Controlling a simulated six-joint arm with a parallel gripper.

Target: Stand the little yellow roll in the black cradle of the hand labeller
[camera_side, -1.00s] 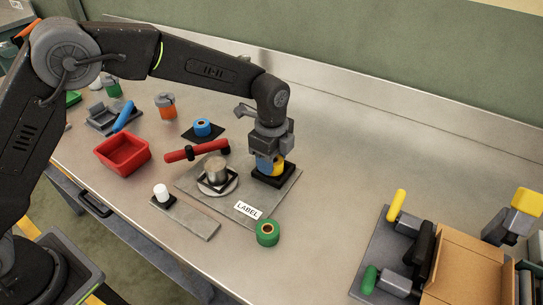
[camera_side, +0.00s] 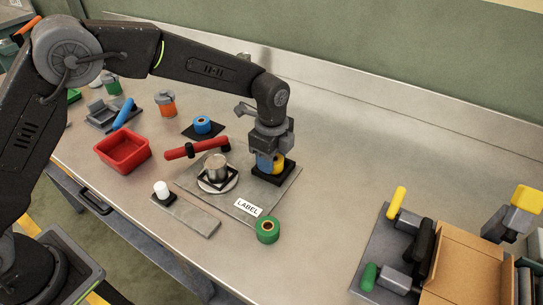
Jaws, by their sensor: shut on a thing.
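The little yellow roll (camera_side: 278,162) is in my gripper (camera_side: 271,165), upright, low over the black cradle (camera_side: 273,174) of the hand labeller. The fingers point down and hide part of the roll. The roll's lower end is at or in the cradle; I cannot tell if it rests on the bottom. The hand labeller's grey base plate (camera_side: 238,204) lies flat, with a red handle (camera_side: 197,148), a metal drum (camera_side: 215,166) and a white LABEL tag (camera_side: 249,208).
A green roll (camera_side: 267,230) stands at the plate's front corner. A blue roll (camera_side: 203,125) stands on a black mat behind. A red bin (camera_side: 123,151) is at the left, a cardboard box (camera_side: 463,263) at the right. The table between plate and box is clear.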

